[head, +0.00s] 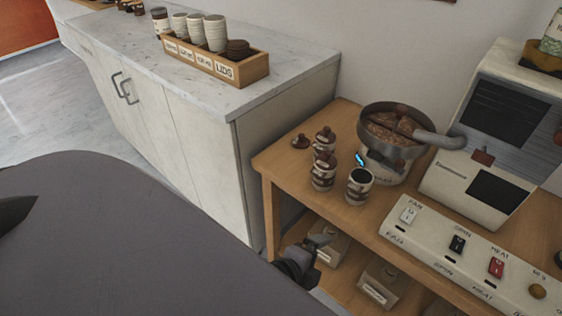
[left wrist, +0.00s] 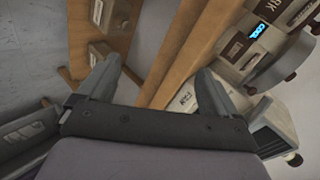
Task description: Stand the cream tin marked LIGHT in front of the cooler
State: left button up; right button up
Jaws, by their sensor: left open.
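Cream tins with brown bands stand at the left end of the cart top: a lidded front one (head: 322,172), a lidded one behind it (head: 325,140), and an open one (head: 360,186) with a dark inside. I cannot read which is marked LIGHT. The cooler (head: 381,167), a round metal pan of beans on a cream base with a blue display, stands just behind the open tin. My left gripper (head: 310,252) is open and empty beside the cart's front edge, below the top; its spread fingers show in the left wrist view (left wrist: 160,78). My right gripper is not in view.
A loose brown lid (head: 300,141) lies near the cart's left corner. A switch panel (head: 455,252) runs along the front right. Labelled boxes (head: 378,287) sit on the lower shelf. A cream machine (head: 463,190) stands right of the cooler. A marble counter (head: 135,65) holds cups.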

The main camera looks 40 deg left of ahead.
pick_arm(q)
jog(key=s+a+f+n+h, duration=0.1)
jog(key=s+a+f+n, duration=0.1)
jog(key=s+n, duration=0.6)
jog(key=a+n, duration=0.1)
jog(key=n, duration=0.5)
jog(key=shift+s+f, duration=0.2)
jog(key=shift+f, duration=0.1)
jog(key=shift+r+p, duration=0.6)
jog(key=shift+r, duration=0.05)
